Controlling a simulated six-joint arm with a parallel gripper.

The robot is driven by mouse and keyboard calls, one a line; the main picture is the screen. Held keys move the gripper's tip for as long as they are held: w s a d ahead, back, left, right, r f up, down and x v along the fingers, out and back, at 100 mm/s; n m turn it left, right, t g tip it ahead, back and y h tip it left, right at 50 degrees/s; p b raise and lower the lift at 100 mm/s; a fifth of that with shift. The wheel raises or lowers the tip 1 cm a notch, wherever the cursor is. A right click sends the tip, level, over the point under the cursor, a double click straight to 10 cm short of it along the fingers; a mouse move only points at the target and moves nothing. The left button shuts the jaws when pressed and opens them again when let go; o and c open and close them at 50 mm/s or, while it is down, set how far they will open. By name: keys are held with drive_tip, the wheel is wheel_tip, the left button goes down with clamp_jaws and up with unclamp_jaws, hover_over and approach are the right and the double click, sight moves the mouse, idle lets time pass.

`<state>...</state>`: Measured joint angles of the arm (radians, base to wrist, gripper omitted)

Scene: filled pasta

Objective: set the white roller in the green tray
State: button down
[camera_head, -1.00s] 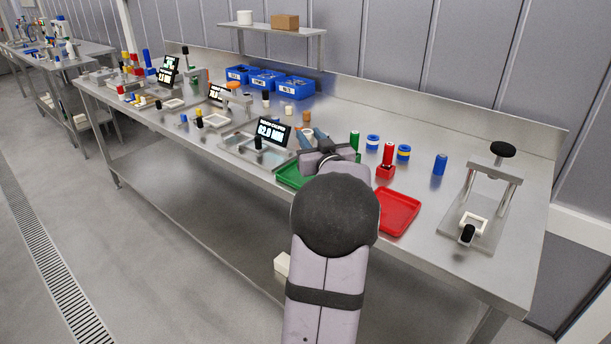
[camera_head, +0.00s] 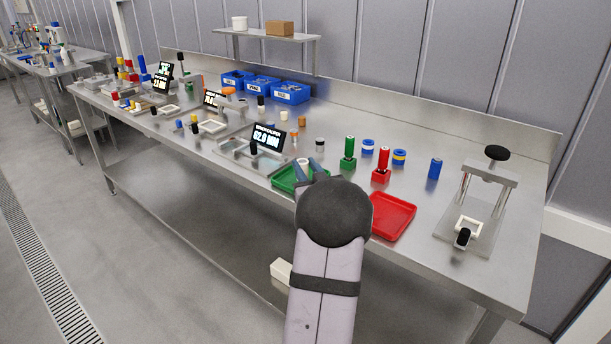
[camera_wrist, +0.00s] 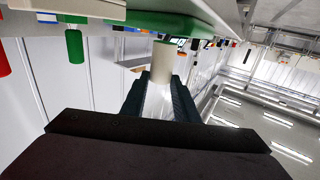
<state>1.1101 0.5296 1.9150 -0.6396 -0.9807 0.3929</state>
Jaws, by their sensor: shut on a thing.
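The white roller (camera_wrist: 163,62) is held between the fingers of my gripper (camera_wrist: 160,95), its far end sticking out past the fingertips. The wrist view is upside down, with the bench at the top. In the head view the roller (camera_head: 303,163) shows beside the blue-grey fingertips of my gripper (camera_head: 307,167), over the green tray (camera_head: 283,184). My arm hides part of the tray. The tray also shows in the wrist view (camera_wrist: 168,22), close to the roller's end. I cannot tell whether the roller touches it.
A red tray (camera_head: 393,216) lies right of my arm. A display (camera_head: 267,137) stands behind left. A press (camera_head: 478,205) is at the right. Bare bench lies between the red tray and press.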

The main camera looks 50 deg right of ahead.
drive_tip(key=shift+f, duration=1.25)
drive_tip(key=shift+f, duration=0.2)
drive_tip(key=c, duration=1.4)
unclamp_jaws()
drive_tip(key=shift+r, duration=0.1)
drive_tip(key=shift+r, duration=0.15)
drive_tip(key=b+v, duration=0.1)
drive_tip(key=v, duration=1.1)
drive_tip(key=shift+b, duration=0.3)
